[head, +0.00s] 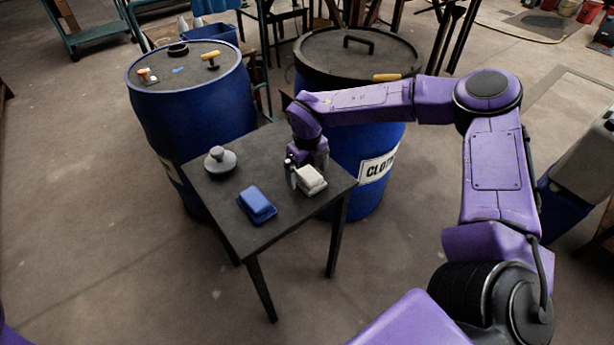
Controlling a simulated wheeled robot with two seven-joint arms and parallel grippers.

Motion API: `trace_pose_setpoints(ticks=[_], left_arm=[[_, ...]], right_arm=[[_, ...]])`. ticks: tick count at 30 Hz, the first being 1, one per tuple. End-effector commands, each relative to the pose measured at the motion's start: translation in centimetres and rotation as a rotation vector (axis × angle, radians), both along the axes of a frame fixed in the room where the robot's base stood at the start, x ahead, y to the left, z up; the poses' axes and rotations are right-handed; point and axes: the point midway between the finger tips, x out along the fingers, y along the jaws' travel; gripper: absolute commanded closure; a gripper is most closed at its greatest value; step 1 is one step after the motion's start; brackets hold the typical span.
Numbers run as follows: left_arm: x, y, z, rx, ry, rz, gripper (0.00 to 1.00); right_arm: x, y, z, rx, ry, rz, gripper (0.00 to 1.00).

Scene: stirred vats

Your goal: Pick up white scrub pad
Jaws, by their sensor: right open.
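The white scrub pad (311,181) lies on the right part of a small dark table (225,200). My right gripper (302,178) is over the table at the pad, pointing down, with a finger beside the pad's left edge. The gripper is open; part of the pad's far side is hidden by it, and I cannot tell whether they touch. My left gripper is not in view.
A blue scrub pad (257,204) and a grey round-knobbed object (220,160) share the table. Behind stand a blue drum (200,110) with small items on its lid and a drum labelled CLOTH (345,190) with a dark handled lid.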

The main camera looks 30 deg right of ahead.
Motion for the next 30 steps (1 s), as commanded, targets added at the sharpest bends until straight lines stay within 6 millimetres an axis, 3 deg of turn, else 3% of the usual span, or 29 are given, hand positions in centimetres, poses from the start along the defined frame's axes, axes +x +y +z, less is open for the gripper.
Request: trace_pose_setpoints(ticks=[8,13,14,23,30], left_arm=[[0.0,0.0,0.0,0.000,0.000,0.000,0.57],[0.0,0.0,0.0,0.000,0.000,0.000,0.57],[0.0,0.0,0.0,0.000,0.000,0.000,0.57],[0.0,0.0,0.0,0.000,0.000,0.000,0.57],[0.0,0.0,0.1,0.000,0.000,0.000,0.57]], right_arm=[[0.0,0.0,-0.5,0.000,-0.001,0.001,0.04],[0.0,0.0,-0.5,0.000,-0.001,0.001,0.60],[0.0,0.0,-0.5,0.000,-0.001,0.001,0.62],[0.0,0.0,-0.2,0.000,-0.002,0.000,0.62],[-0.1,0.3,3.3,0.001,-0.005,0.002,0.62]])
